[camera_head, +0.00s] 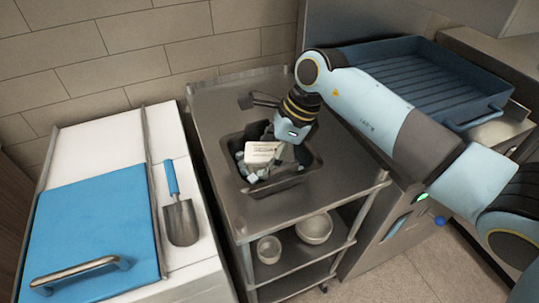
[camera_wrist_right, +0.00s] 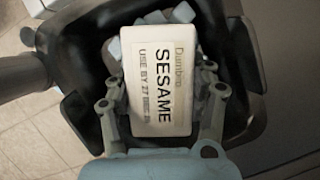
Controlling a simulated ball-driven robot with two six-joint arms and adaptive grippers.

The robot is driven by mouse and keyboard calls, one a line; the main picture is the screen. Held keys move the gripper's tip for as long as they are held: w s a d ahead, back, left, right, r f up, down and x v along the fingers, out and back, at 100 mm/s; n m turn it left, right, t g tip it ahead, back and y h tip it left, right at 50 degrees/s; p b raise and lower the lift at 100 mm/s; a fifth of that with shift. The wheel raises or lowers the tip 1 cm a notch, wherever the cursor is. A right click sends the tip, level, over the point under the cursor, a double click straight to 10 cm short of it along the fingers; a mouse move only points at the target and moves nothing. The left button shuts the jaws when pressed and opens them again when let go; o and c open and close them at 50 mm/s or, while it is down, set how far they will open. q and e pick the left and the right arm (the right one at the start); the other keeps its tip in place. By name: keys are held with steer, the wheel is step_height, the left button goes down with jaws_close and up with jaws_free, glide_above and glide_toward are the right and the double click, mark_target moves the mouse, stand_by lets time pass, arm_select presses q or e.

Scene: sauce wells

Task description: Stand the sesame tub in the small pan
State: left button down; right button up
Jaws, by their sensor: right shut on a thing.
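The sesame tub is a pale box with a printed SESAME label; it shows in the head view (camera_head: 262,152) and in the wrist view (camera_wrist_right: 158,78). My right gripper (camera_head: 278,150) is shut on it, with a finger on each side of the tub in the wrist view (camera_wrist_right: 160,104). The tub is over or inside a dark pan (camera_head: 282,184) on the steel cart, among pale cubes (camera_head: 242,168). I cannot tell whether it touches the cubes. The dark pan's rim also shows in the wrist view (camera_wrist_right: 252,60). My left gripper is out of view.
The steel cart (camera_head: 345,178) has bare top around the pan, and bowls (camera_head: 314,228) on its lower shelf. A dark handle-like piece (camera_head: 246,102) shows behind the pan. A scoop (camera_head: 180,220) and blue lid (camera_head: 95,235) lie left; a blue ribbed tray (camera_head: 425,75) stands right.

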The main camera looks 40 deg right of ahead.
steer(key=shift+f, duration=0.15)
steer(key=o, duration=1.2)
steer(key=shift+c, duration=0.2)
steer(key=shift+r, duration=0.3)
steer(key=b+v, duration=0.1)
steer(key=v, duration=1)
steer(key=shift+s+d+r, duration=0.15)
steer(key=shift+r, duration=0.2)
